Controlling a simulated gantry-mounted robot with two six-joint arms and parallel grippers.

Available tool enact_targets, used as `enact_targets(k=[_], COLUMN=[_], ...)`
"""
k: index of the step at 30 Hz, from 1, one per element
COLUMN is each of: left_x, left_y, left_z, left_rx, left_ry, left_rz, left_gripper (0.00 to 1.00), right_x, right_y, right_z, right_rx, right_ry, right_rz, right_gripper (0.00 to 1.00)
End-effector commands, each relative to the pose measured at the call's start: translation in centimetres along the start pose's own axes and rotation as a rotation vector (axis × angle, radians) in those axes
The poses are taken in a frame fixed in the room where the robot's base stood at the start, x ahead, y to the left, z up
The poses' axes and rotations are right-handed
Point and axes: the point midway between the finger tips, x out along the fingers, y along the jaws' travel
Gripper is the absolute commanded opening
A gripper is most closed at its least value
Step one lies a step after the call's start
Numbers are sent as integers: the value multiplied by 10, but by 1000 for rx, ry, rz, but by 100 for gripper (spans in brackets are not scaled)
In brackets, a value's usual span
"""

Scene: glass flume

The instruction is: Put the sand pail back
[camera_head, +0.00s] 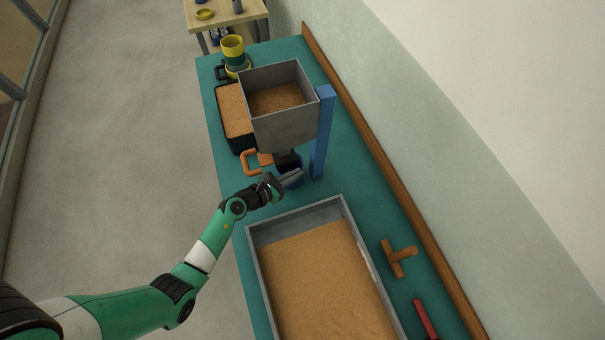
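A small dark-blue container, which looks like the sand pail (291,184), stands below the raised grey hopper, partly hidden by my gripper. My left gripper (284,181) is at its near left side, with grey fingers reaching over or against its rim. At this size I cannot tell whether the fingers are closed on it. The grey hopper (285,128) holds sand and is fixed beside a blue post (323,135). A dark part sits under the hopper, just above the container. My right gripper is not in view.
A grey sand-filled tray (257,262) fills the front of the teal bench. An orange handle (250,162) and a black sand box (237,143) lie left of the hopper. A wooden T-shaped tool (397,259) and red handle (425,317) lie right.

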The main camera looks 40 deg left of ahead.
Motion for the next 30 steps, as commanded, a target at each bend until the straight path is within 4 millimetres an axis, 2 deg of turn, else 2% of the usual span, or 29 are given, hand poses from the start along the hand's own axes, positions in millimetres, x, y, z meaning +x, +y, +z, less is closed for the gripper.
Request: enact_targets(k=[1, 7, 12, 13, 17, 26, 30], left_x=[3, 1, 3, 2, 2, 2, -10], left_y=[0, 0, 0, 0, 0, 0, 0], left_z=[-10, -7, -12, -11, -10, -9, -6], left_rx=[-2, -2, -2, -2, -2, -2, -4], left_ry=[3, 3, 3, 4, 4, 3, 5], left_rz=[1, 0, 0, 0, 0, 0, 1], left_gripper=[0, 0, 0, 8, 32, 33, 33], right_x=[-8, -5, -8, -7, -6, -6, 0], right_y=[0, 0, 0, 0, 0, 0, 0], right_z=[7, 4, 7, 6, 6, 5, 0], right_rx=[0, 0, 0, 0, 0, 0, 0], right_ry=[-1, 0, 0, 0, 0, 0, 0], right_rz=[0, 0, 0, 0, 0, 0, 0], right_gripper=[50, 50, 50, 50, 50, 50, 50])
